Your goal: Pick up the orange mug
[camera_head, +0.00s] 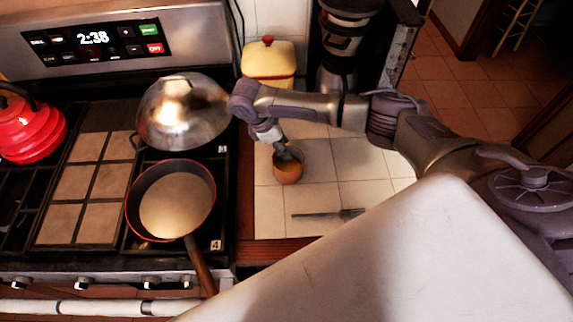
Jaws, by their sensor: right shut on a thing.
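The orange mug (289,174) is on or just above the white tiled counter, to the right of the stove. My right gripper (287,156) reaches down to it from above, with its fingers at the rim, and is shut on the mug. The mug looks roughly upright. I cannot tell whether its base touches the counter. My left gripper is not in view.
A fork-like utensil (327,214) lies on the tiles in front of the mug. A yellow lidded canister (268,62) stands behind. On the stove are a frying pan (175,201), a metal dome (183,110) and a red kettle (30,128).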

